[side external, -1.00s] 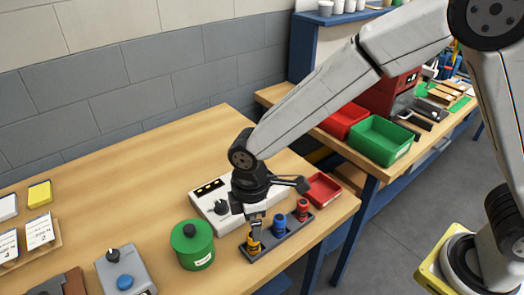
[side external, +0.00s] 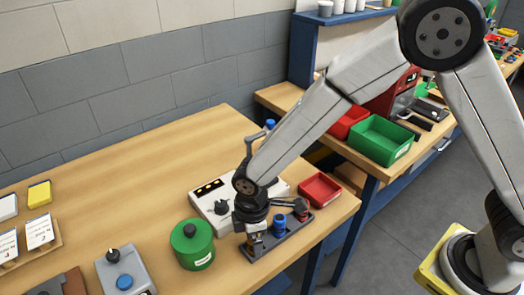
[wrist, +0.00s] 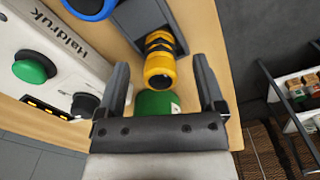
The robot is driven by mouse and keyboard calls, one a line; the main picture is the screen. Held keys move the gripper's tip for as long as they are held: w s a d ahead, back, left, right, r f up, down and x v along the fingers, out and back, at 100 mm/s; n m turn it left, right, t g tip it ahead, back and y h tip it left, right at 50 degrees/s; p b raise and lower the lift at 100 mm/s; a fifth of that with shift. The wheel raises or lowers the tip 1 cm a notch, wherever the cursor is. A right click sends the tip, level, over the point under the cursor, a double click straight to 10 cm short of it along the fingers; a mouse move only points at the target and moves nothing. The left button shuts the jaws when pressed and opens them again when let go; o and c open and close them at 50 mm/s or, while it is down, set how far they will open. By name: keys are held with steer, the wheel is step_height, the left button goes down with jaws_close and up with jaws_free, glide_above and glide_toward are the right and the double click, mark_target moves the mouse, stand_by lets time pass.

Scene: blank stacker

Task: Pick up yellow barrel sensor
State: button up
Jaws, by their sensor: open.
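The yellow barrel sensor (wrist: 160,68) stands in the dark grey rack (wrist: 138,18), at the rack's left end in the side view. There my gripper covers most of it. My gripper (side external: 256,240) is low over that end of the rack. In the wrist view my gripper (wrist: 161,82) is open, with one finger on each side of the sensor's near end. The fingers show gaps to the sensor, and nothing is held. I cannot tell how deep the sensor sits between them.
A blue sensor (side external: 279,227) and a red sensor (side external: 301,210) stand in the same rack. A green canister (side external: 192,246) is close on the left. A white control box (side external: 208,212) is behind, and a red tray (side external: 320,189) is at right. The wooden table's left middle is clear.

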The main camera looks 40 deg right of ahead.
stand_by(0.4)
jaws_close()
steer(key=shift+r, duration=0.15)
steer(key=shift+r, duration=0.8)
steer(key=s+d+r, duration=0.6)
steer(key=s+r, duration=0.5)
steer(key=s, duration=0.1)
steer(key=shift+s, duration=0.3)
stand_by(0.3)
